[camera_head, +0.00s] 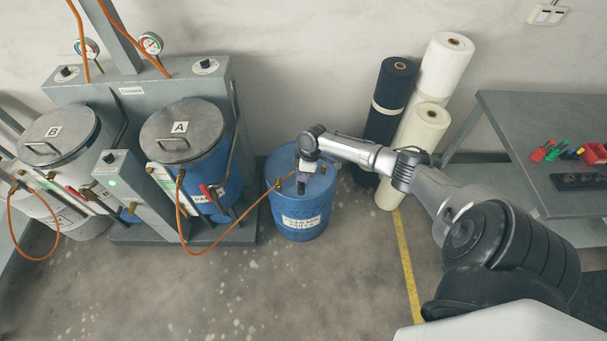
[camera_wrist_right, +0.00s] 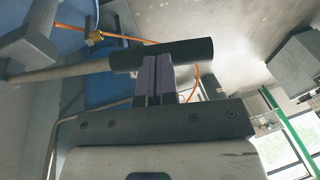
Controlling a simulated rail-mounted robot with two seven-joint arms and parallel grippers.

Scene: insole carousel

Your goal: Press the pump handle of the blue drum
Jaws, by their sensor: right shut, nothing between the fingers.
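The blue drum (camera_head: 318,196) stands on the floor left of the rolls, with a white label on its front. My right arm reaches over it from the right, and my right gripper (camera_head: 301,186) points down over its top. In the right wrist view the pump handle (camera_wrist_right: 190,53) is a black bar on a pale grey rod. My right gripper (camera_wrist_right: 160,68) is shut and empty, its purple fingertips at the black bar. I cannot tell whether they touch it. In the head view the handle is mostly hidden by the gripper. My left gripper is not in view.
Tank A (camera_head: 181,130) and tank B (camera_head: 57,133) stand in a grey machine on the left. An orange hose (camera_head: 238,222) runs from the drum's side to the machine. Rolls (camera_head: 420,130) stand behind right, and a grey table (camera_head: 545,125) is at the far right.

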